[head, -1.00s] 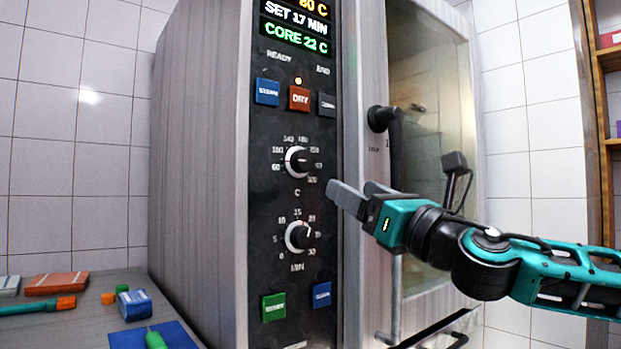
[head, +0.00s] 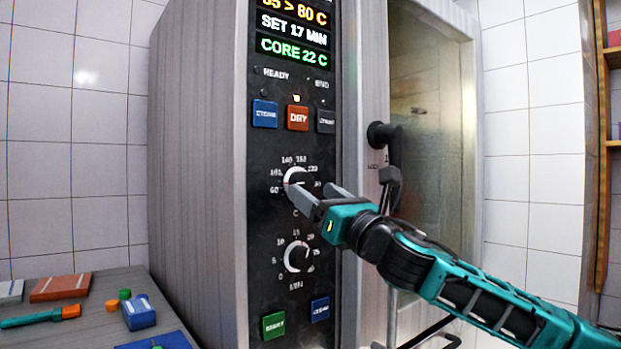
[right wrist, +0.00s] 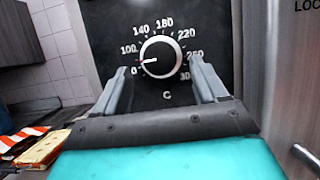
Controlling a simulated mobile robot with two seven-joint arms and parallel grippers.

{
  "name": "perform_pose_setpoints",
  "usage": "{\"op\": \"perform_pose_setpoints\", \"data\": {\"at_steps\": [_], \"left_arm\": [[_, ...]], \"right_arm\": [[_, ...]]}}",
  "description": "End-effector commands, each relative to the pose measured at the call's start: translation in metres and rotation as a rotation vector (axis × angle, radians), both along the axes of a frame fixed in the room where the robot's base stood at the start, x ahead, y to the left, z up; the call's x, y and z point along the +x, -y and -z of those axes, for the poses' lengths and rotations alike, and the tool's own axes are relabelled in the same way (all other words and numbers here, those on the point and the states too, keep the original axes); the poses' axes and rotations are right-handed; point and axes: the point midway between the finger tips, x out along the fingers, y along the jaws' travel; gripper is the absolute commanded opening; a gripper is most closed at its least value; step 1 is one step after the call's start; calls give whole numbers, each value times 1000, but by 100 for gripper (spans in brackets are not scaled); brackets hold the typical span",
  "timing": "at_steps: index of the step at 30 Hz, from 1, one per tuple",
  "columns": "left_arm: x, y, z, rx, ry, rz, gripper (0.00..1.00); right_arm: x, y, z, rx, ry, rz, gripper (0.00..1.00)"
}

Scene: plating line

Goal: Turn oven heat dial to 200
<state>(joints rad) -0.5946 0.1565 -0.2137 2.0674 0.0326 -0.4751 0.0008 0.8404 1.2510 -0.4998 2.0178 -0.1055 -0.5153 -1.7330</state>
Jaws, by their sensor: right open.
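The heat dial (head: 296,176) is a black knob with a silver ring, the upper of two dials on the oven's black panel. It also shows in the right wrist view (right wrist: 160,57), its white pointer aimed left, between the lowest mark and 100. The "C" label is below it. My right gripper (head: 312,190) is open in front of the dial and covers part of it. In the right wrist view its fingers (right wrist: 159,76) stand to either side of the knob, with gaps visible; I cannot tell their depth. The display (head: 292,18) reads "> 80 C". My left gripper is out of view.
The MIN dial (head: 297,256) is below, with green (head: 273,325) and blue (head: 320,309) buttons under it. Steam, dry and another button sit above. A counter (head: 95,330) with small items stands left.

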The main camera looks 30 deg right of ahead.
Motion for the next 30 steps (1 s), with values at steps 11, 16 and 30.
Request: {"op": "perform_pose_setpoints", "data": {"at_steps": [11, 16, 30], "left_arm": [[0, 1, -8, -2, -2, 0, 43], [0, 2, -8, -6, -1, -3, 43], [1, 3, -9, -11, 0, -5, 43]], "right_arm": [[23, -2, -10, 0, 0, 0, 72], [23, -2, -9, 0, 0, 0, 72], [23, -1, -9, -1, 0, 1, 30]]}}
